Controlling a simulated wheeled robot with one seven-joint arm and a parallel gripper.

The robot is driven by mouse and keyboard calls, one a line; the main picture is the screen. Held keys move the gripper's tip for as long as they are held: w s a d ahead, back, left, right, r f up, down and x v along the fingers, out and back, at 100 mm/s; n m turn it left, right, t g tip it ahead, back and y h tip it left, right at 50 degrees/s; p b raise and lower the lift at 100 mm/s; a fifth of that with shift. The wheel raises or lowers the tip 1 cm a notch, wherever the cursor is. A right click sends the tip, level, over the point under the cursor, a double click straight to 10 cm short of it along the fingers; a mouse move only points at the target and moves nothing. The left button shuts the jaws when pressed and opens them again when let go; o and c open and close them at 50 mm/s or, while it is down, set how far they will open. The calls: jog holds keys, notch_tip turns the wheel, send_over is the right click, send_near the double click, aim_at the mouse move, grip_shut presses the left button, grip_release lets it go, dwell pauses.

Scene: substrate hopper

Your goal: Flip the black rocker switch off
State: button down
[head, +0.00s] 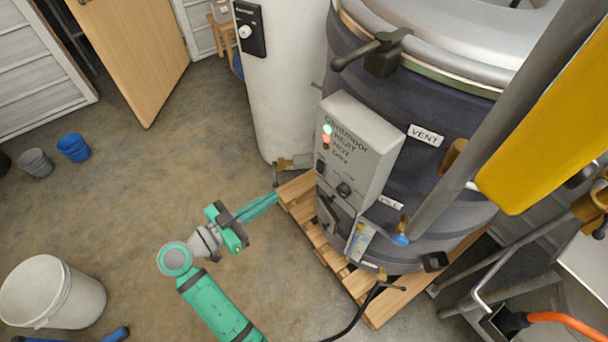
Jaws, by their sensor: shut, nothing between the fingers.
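A grey control box (358,150) is mounted on the side of the large dark round vessel (445,115). My green gripper (274,198) is shut and empty, left of and below the box. It appears apart from the switch in the picture.
The vessel stands on a wooden pallet (372,308). A white cylinder (285,85) stands behind, with a brass valve (292,162) low down. A yellow part (550,130) and grey pipe hang at right. A white bucket (52,292) stands lower left. The left floor is mostly clear.

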aim_at(318, 170)
jog(key=x, duration=1.4)
jog(key=shift+s+d, duration=0.1)
jog(key=shift+d, duration=0.1)
jog(key=shift+d+f, duration=0.1)
